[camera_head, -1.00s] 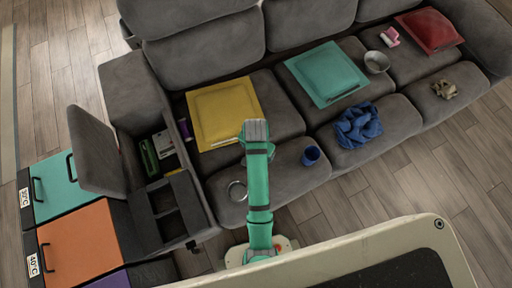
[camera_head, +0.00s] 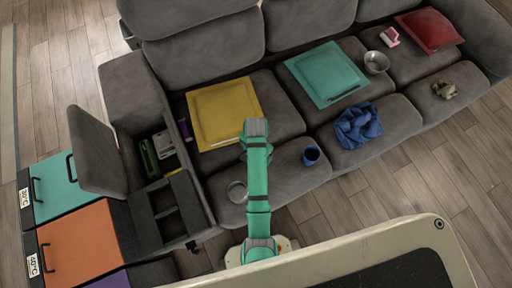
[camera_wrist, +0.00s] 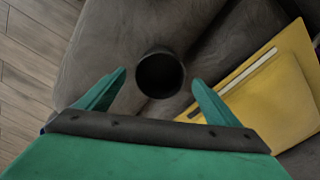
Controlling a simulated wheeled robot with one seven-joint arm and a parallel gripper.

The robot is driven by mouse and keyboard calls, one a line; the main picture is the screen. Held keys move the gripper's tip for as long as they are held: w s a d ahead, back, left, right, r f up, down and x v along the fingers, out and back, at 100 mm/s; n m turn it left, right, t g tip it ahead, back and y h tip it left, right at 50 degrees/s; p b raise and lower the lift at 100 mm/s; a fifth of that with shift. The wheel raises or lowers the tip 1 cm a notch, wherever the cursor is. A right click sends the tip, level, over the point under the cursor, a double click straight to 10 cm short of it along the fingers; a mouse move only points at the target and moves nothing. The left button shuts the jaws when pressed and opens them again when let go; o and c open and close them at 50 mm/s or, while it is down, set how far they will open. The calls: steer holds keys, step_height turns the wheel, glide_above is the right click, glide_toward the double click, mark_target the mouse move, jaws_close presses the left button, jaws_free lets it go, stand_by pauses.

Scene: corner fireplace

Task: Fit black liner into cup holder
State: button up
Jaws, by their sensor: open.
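The black liner (camera_wrist: 160,74) is a round dark cup with an open mouth. In the wrist view it stands on the grey sofa seat, ahead of and between my gripper's fingertips. The cup holder (camera_head: 166,212) is the dark compartmented console in the left armrest.
A yellow cushion (camera_head: 222,112) lies close to the liner, a teal one (camera_head: 325,74) further right. The raised armrest lid (camera_head: 95,150) stands left of the console.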

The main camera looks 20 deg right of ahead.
steer(key=shift+f, duration=1.3)
steer(key=c, duration=1.6)
steer(key=shift+r, duration=0.1)
steer(key=shift+r, duration=0.5)
steer(key=s+r, duration=0.3)
steer(key=s, duration=0.1)
steer(key=s+d+r, duration=0.1)
steer(key=s+r, duration=0.3)
steer(key=s+d+r, duration=0.1)
steer(key=s+r, duration=0.3)
steer(key=shift+d, duration=0.1)
steer(key=shift+s, duration=0.1)
